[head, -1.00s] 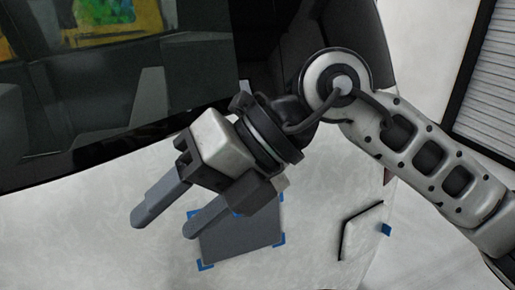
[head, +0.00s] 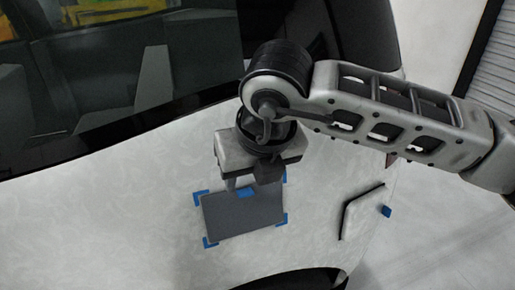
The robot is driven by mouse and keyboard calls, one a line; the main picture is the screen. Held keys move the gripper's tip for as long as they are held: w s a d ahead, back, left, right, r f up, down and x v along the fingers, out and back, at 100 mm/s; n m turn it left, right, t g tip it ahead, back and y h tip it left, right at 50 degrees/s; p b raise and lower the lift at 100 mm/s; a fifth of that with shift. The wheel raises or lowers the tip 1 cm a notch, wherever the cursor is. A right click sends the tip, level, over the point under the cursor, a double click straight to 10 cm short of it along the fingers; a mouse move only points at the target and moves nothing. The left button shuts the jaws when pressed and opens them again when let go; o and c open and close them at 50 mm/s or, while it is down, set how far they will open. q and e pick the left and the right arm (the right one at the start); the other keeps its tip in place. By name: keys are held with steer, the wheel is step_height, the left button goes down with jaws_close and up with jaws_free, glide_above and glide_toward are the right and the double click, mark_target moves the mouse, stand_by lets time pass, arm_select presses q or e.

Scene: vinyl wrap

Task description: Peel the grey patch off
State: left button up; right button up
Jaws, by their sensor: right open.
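The grey patch (head: 243,214) lies flat on the white car body panel (head: 120,215), with blue tape marks at its corners. My right gripper (head: 246,186) points down over the upper edge of the patch, close to the blue tab. It is open; its fingers are mostly hidden under the gripper body, so I cannot tell whether they touch the patch. My left gripper is not in view.
The car's dark window (head: 110,80) fills the upper left. A raised fuel flap (head: 360,212) with a blue tab (head: 386,211) beside it is at the right of the panel. A dark wheel arch (head: 290,281) shows at the bottom. The panel left of the patch is clear.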

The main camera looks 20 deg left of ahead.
mark_target(250, 194)
steer(key=p+x, duration=0.1)
steer(key=x, duration=0.5)
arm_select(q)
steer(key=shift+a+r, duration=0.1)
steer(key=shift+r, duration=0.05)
arm_select(e)
jaws_close()
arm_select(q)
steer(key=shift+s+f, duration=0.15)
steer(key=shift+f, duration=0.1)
arm_select(e)
steer(key=shift+s, duration=0.1)
arm_select(q)
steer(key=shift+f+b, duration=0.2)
steer(key=shift+b, duration=0.3)
arm_select(e)
steer(key=shift+s+d+r, duration=0.1)
steer(key=shift+s+d, duration=0.2)
steer(key=shift+s+d, duration=0.1)
steer(key=shift+s, duration=0.05)
